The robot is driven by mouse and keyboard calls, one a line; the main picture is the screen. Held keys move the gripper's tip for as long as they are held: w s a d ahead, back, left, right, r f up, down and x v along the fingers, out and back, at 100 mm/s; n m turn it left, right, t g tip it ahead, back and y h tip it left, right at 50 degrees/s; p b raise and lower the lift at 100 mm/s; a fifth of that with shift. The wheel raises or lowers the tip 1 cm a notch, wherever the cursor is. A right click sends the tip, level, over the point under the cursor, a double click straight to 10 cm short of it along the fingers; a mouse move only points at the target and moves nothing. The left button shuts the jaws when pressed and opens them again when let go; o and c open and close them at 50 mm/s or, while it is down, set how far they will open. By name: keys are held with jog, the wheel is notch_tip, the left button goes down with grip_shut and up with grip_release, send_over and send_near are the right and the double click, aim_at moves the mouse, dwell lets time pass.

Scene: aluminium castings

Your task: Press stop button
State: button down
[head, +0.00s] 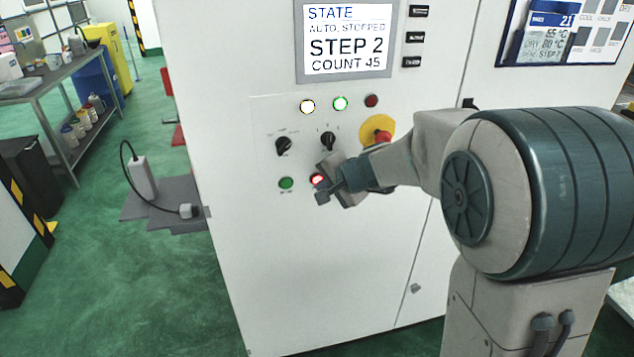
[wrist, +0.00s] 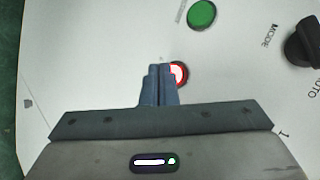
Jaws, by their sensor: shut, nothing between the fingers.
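The stop button is a lit red button (head: 317,179) low on the white control cabinet (head: 330,270), right of a green button (head: 286,183). In the wrist view the red button (wrist: 180,74) glows just right of my fingertips, which partly cover it. My gripper (head: 322,196) is shut and empty, with its fingers close to the red button. I cannot tell whether the fingertips touch it. The green button also shows in the wrist view (wrist: 202,14). The cabinet's screen (head: 345,40) reads "AUTO, STOPPED", "STEP 2", "COUNT 45".
Two black selector knobs (head: 328,141) sit above the buttons. A red emergency knob on a yellow ring (head: 372,128) is beside my wrist. Three indicator lamps (head: 340,103) are above; the white and green ones are lit. A workbench (head: 60,75) stands at the left, with open green floor before it.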

jog(key=shift+s, duration=0.25)
jog(key=shift+s+d+b, duration=0.25)
jog(key=shift+s, duration=0.5)
jog(key=shift+s+d+b, duration=0.25)
jog(key=shift+s+b, duration=0.05)
jog(key=shift+s, duration=0.5)
jog(key=shift+s+d+b, duration=0.25)
jog(key=shift+s, duration=0.5)
jog(key=s+d+n+g+h, duration=0.1)
jog(key=s+d, duration=0.3)
jog(key=s, duration=0.4)
jog(key=s+d+f+n+g+h, duration=0.1)
jog(key=s+d+n+g+h, duration=0.1)
jog(key=s, duration=0.6)
jog(key=s+d+f+n+g+h, duration=0.1)
jog(key=s+d+n+h, duration=0.2)
jog(key=s+d, duration=0.5)
jog(key=shift+d+f+n, duration=0.15)
jog(key=shift+d+n, duration=0.05)
jog(key=shift+n, duration=0.7)
jog(key=shift+d, duration=0.15)
